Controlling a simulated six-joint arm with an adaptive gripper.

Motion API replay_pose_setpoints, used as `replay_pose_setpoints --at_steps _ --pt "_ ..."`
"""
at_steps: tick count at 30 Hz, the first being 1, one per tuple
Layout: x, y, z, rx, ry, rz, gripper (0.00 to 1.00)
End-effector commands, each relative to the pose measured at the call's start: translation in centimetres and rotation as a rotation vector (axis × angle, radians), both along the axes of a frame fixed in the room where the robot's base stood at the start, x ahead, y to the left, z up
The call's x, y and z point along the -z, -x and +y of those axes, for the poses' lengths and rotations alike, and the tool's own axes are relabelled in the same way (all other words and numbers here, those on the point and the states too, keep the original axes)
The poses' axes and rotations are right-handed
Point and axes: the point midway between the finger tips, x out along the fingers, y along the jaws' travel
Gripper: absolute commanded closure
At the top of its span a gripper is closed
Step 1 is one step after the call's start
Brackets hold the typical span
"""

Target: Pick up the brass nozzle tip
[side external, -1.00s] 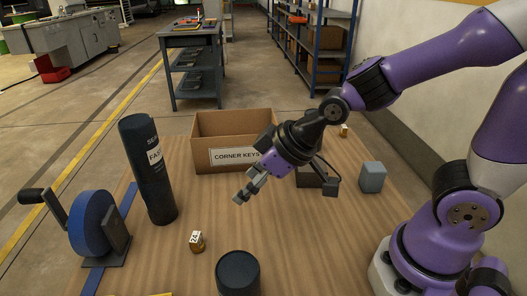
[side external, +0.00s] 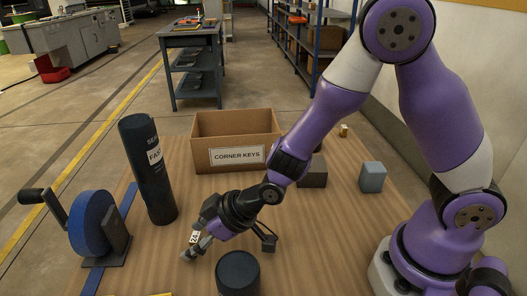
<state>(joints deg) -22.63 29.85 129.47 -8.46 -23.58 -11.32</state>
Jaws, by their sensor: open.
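A small brass piece with a white "24" label (side external: 195,237), which looks like the brass nozzle tip, stands on the table left of the middle. My gripper (side external: 194,248) is open and reaches down right at it, with the fingers beside and partly in front of it. Much of the piece is hidden; mainly its label shows. I cannot tell whether the fingers touch it. Another small brass-coloured piece (side external: 343,130) stands at the back right of the table.
A dark cylinder (side external: 238,274) stands close to my gripper at the front. A tall dark tube (side external: 148,175) and a blue reel with a crank (side external: 90,224) are at left. Behind are a "CORNER KEYS" box (side external: 205,160), a dark block (side external: 313,177) and a grey-blue block (side external: 372,177).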

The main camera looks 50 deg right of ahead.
Motion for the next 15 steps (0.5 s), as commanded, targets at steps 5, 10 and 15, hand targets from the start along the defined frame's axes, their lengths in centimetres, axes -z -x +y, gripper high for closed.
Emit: replay_pose_setpoints --at_steps 5,10,15 --pt "0.41 -0.35 0.22 0.001 0.0 -0.001 0.32" --pt "0.39 -0.33 0.21 0.001 0.0 0.0 0.47" --pt "0.4 -0.31 0.19 0.001 0.0 0.001 1.0"
